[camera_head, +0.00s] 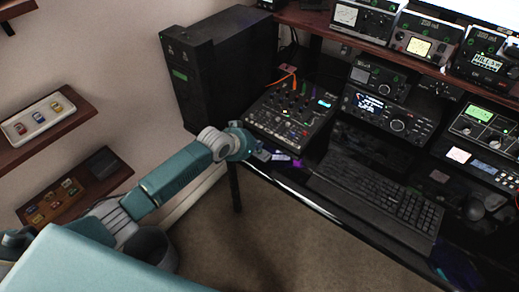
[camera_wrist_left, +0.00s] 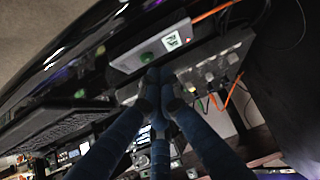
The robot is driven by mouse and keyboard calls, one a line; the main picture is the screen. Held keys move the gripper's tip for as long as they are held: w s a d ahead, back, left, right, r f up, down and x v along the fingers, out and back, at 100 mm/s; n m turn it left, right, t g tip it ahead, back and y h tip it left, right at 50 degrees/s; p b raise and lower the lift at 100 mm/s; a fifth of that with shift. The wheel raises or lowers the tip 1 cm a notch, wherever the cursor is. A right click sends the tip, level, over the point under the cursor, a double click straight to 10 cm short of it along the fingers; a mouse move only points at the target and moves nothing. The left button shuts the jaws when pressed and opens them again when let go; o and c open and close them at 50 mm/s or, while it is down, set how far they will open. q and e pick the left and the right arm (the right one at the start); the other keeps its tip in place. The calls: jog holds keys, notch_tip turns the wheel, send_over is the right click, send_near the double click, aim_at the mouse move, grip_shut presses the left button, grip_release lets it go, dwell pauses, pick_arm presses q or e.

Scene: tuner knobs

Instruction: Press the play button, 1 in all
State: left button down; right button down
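In the left wrist view a small grey box (camera_wrist_left: 125,62) lies at the desk's front edge. It has a round green button (camera_wrist_left: 145,57) and a white label with a dark green mark (camera_wrist_left: 172,41). I cannot tell for certain which of these is the play button. My left gripper (camera_wrist_left: 160,77) has its dark blue fingers drawn together, tips close to the box; contact cannot be told. In the head view my left gripper (camera_head: 262,155) is at the desk edge beside the box (camera_head: 280,156), partly covering it. My right gripper is not in view.
A mixer with several knobs (camera_head: 290,117) stands just behind the box, with orange cable on it. A black keyboard (camera_head: 375,190) lies to the right. A large black cabinet (camera_head: 225,70) stands at the left. Radios and meters (camera_head: 387,118) fill the back.

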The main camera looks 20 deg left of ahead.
aim_at(258, 153)
pick_arm(q)
jog(key=shift+r, duration=0.1)
notch_tip(258, 153, up, 5)
jog(key=p, duration=0.5)
dwell(0.5)
jog(key=shift+d, duration=0.1)
